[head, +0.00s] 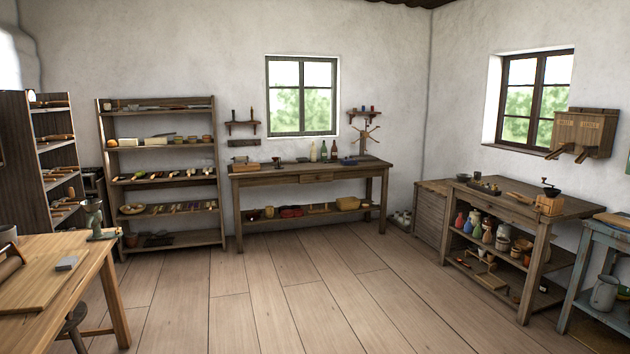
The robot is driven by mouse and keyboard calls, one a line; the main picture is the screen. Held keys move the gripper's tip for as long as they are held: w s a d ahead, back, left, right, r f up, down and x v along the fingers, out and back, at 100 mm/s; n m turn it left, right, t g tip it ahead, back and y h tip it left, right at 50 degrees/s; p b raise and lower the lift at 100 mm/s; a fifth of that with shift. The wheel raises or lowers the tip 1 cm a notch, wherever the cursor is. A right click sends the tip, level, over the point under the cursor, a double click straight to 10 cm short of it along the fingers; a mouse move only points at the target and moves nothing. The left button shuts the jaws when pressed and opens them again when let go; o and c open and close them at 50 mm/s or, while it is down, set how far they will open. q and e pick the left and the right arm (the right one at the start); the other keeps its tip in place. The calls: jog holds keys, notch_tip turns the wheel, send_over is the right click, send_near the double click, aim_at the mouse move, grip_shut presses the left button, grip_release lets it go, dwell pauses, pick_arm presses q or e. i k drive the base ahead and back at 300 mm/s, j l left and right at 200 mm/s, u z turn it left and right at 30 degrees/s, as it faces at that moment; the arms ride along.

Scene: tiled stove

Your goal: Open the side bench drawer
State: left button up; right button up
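A wooden workbench (345,171) stands against the back wall under the window. A small drawer front (316,179) shows in the middle of its apron and looks shut. A second wooden bench (567,207) stands along the right wall, with jars on its lower shelf. I cannot clearly make out a drawer on this right bench, nor tell which bench is the side bench. Neither of my grippers is in view.
A wooden table (85,262) fills the lower left, with a stool under it. Shelves (160,143) stand at the back left. A blue-grey table (603,238) is at the right edge. The plank floor (285,290) between them is clear.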

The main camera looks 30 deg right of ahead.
aim_at(306, 178)
jog(key=i+l+z, duration=0.95)
jog(key=i, duration=0.5)
jog(key=i+z, duration=0.4)
jog(key=i, duration=2.7)
jog(key=i+u, duration=0.1)
jog(key=i, duration=0.95)
jog(key=i+l+u, duration=0.15)
jog(key=i, duration=0.9)
